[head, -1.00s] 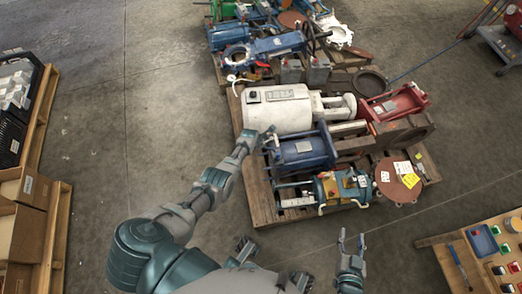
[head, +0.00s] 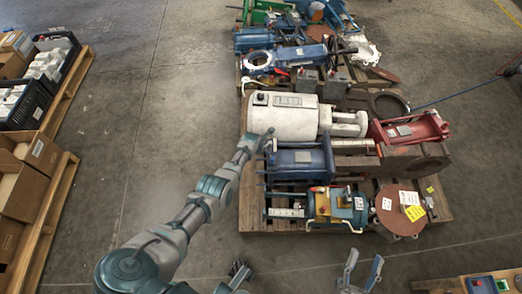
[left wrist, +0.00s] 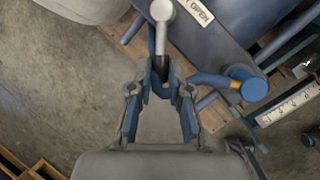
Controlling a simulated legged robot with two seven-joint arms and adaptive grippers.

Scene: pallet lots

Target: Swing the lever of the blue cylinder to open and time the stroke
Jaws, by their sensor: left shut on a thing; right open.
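The blue cylinder (head: 300,160) lies on a wooden pallet between a large white cylinder and a blue-and-yellow unit. My left gripper (head: 266,138) is at its left end; its fingers are too small there to make out. In the left wrist view, my left gripper (left wrist: 163,88) is shut on the lever (left wrist: 161,42), a grey bar with a round knob at its top. A blue body with an "OPEN" label (left wrist: 201,12) lies just right of the lever. My right gripper (head: 361,272) is open and empty above the floor, in front of the pallet.
The white cylinder (head: 283,117) and a red part (head: 409,129) share the pallet (head: 285,226). A tagged brown disc (head: 399,222) lies at its front right. Crates and boxes (head: 28,160) stand at left. Bare floor (head: 150,110) lies between. A tool table is at bottom right.

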